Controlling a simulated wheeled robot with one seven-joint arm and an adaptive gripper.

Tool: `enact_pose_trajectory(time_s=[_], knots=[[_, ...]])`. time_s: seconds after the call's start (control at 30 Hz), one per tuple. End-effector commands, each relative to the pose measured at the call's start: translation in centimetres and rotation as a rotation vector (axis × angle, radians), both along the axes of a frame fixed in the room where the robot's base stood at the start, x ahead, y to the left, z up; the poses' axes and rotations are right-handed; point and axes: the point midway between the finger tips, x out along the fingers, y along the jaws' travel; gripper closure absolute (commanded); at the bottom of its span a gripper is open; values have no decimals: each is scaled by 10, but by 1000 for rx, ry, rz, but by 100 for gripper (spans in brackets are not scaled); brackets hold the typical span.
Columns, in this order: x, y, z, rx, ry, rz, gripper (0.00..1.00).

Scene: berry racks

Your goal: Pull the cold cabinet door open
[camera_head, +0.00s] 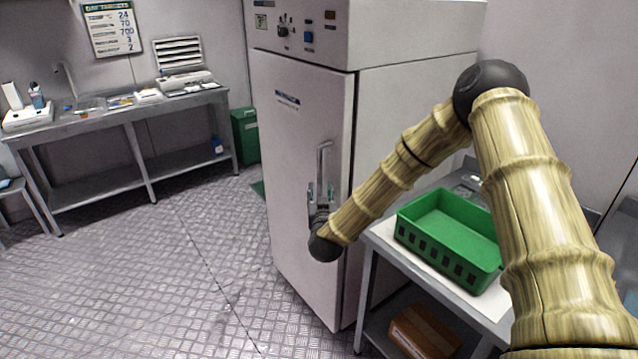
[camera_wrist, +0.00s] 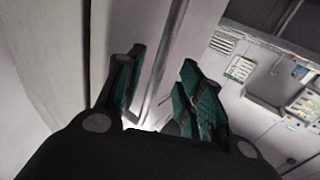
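The cold cabinet (camera_head: 405,120) is tall and pale, and stands in the middle of the head view. Its door (camera_head: 290,145) looks flush with the body, so it appears shut. A vertical metal handle (camera_head: 325,160) is on the door near its right edge. My gripper (camera_head: 321,192) is at the handle's lower part, with its green-padded fingers spread on either side. In the wrist view, my gripper's fingers (camera_wrist: 160,88) stand apart, with a pale upright strip between them, likely the handle. I cannot tell whether either finger touches it.
A green crate (camera_head: 450,238) sits on a metal table (camera_head: 378,240) right of the cabinet, close under my arm. A steel bench (camera_head: 125,112) with lab items stands at the back left, beside a green bin (camera_head: 246,137). The floor (camera_head: 170,270) before the door is clear.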

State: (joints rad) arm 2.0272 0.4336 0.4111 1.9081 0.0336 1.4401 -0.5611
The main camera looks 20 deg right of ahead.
Motion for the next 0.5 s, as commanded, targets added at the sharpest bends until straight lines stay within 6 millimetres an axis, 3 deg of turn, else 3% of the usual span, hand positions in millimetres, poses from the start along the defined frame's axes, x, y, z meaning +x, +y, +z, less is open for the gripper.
enact_pose_trajectory(time_s=[0.2,0.5], knots=[[33,-9,1,0,0,-2,63],[54,-14,-1,-1,1,0,63]])
